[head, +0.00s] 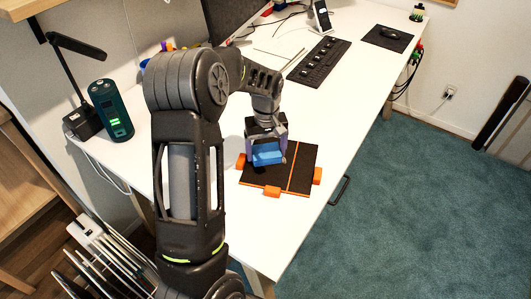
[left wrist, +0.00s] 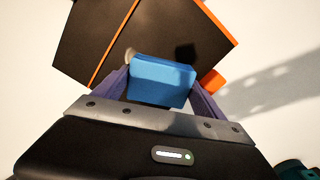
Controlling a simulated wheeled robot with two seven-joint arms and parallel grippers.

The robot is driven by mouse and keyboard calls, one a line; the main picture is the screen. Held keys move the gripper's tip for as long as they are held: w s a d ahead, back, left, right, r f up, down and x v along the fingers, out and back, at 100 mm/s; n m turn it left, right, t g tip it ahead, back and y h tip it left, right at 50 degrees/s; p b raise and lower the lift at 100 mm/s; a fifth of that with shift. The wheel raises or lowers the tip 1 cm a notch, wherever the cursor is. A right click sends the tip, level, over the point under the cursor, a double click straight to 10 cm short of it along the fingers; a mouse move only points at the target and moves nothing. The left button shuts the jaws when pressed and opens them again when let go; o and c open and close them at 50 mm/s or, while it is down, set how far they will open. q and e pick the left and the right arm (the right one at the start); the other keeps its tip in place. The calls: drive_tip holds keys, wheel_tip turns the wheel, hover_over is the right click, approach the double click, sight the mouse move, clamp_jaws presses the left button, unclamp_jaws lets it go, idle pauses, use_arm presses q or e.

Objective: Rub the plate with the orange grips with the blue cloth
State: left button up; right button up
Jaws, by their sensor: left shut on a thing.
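The plate (head: 300,168) is dark with an orange line and orange grips at its edges. It lies on the white desk near the front edge; part of it also shows in the left wrist view (left wrist: 185,35). The blue cloth (head: 267,154) is a folded block between the fingers of my left gripper (head: 266,151). In the left wrist view the cloth (left wrist: 162,80) sits between the two purple fingers, which are shut on it. The cloth is over the plate's far left part; I cannot tell whether it touches. My right gripper is not in view.
A green speaker-like device (head: 111,110) and a black lamp (head: 84,120) are at the left. The desk (head: 347,110) is clear right of the plate.

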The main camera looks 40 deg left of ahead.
sight(263, 170)
use_arm(q)
drive_tip(key=shift+w+a, duration=0.5)
drive_tip(key=shift+w, duration=0.4)
drive_tip(key=shift+s, duration=0.1)
drive_tip(key=shift+s+d, duration=0.4)
drive_tip(key=shift+s, duration=0.25)
drive_tip(key=shift+s+d, duration=0.35)
drive_tip(key=shift+s, duration=0.4)
drive_tip(key=shift+d, duration=0.1)
drive_tip(key=shift+s+d, duration=0.4)
drive_tip(key=shift+s, duration=0.35)
drive_tip(key=shift+s+d, duration=0.4)
drive_tip(key=shift+s, duration=0.3)
